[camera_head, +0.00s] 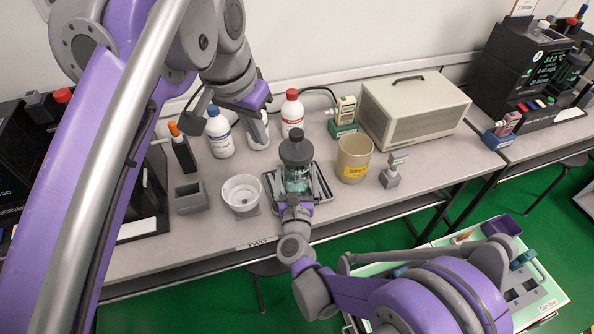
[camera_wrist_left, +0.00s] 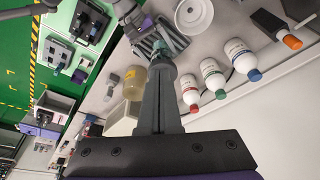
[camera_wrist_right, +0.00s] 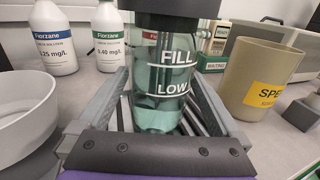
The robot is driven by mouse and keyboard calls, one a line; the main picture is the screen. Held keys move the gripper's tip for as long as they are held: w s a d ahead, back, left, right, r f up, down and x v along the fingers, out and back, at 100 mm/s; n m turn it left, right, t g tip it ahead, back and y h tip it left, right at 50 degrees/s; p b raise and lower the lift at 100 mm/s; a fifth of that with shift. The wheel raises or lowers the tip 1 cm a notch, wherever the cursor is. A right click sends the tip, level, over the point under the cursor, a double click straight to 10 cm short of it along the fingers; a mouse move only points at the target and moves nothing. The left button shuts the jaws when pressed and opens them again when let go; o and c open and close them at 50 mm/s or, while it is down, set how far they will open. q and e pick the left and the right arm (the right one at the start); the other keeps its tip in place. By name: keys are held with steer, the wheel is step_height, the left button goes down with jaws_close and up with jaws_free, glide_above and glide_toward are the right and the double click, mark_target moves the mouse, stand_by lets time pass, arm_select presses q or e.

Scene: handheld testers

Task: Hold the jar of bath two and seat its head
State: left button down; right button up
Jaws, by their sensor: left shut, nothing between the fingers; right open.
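The jar of bath two (camera_head: 296,180) stands upright on a dark tray at the bench's front. It is clear glass with greenish liquid, and its FILL and LOW marks show in the right wrist view (camera_wrist_right: 160,95). A dark head (camera_head: 296,150) sits on top; it also shows at the top of the right wrist view (camera_wrist_right: 178,10). I cannot tell how fully it is seated. My right gripper (camera_wrist_right: 155,105) is open, with one finger on each side of the jar. My left gripper (camera_head: 250,105) is shut and empty, above and behind the jar; its fingers show in the left wrist view (camera_wrist_left: 164,75).
A white bowl (camera_head: 241,190) is left of the jar and a tan beaker (camera_head: 353,160) right of it. A white bottle with a blue cap (camera_head: 220,135) and a red-capped bottle (camera_head: 292,113) stand behind. A beige box (camera_head: 413,108) stands back right.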

steer(key=s, duration=1)
steer(key=shift+s, duration=0.4)
arm_select(q)
steer(key=s+a+f+n+t+y, duration=0.15)
steer(key=s+a+f, duration=0.35)
steer(key=f, duration=0.5)
steer(key=s+a+f+n+p, duration=0.1)
steer(key=s+a+f+n, duration=0.15)
steer(key=s+f, duration=0.65)
steer(key=s+a+f+n, duration=0.1)
steer(key=s+a+f, duration=0.35)
steer(key=f, duration=0.75)
arm_select(e)
steer(key=s+d+f+m+g, duration=0.2)
steer(key=s+d+m+g, duration=0.65)
steer(key=m, duration=0.95)
steer(key=s+d+f+m+g, duration=0.4)
steer(key=s+d+m, duration=0.65)
steer(key=m, duration=0.75)
arm_select(q)
step_height(320, 180, up, 16)
steer(key=w+p, duration=0.2)
steer(key=p, duration=1.2)
steer(key=shift+d+t, duration=0.4)
steer(key=shift+t, duration=0.05)
arm_select(e)
step_height(320, 180, up, 17)
steer(key=w+a, duration=0.1)
steer(key=shift+w+a+f, duration=0.15)
steer(key=shift+w, duration=0.2)
